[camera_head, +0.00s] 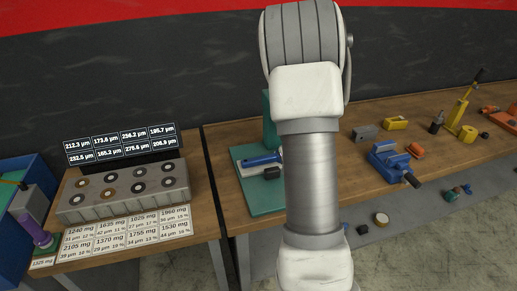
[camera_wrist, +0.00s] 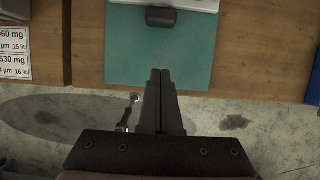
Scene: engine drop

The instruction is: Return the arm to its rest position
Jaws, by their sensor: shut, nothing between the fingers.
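My arm (camera_head: 314,180) rises through the middle of the head view and hides part of the workbench behind it. My gripper (camera_wrist: 160,75) shows in the wrist view, with its two dark fingers pressed together and nothing between them. It points toward the front edge of a green mat (camera_wrist: 195,70) on the wooden bench, apart from the things there. In the head view my gripper is not visible. The green mat also shows in the head view (camera_head: 262,198), with a blue-handled tool and a black block on it.
A grey engine block (camera_head: 125,192) with several round holes stands on the left table, beside label cards (camera_head: 125,236) and under a display (camera_head: 120,143). A blue vise (camera_head: 390,162) and yellow parts (camera_head: 395,123) sit on the right bench. Concrete floor (camera_wrist: 270,130) lies in front.

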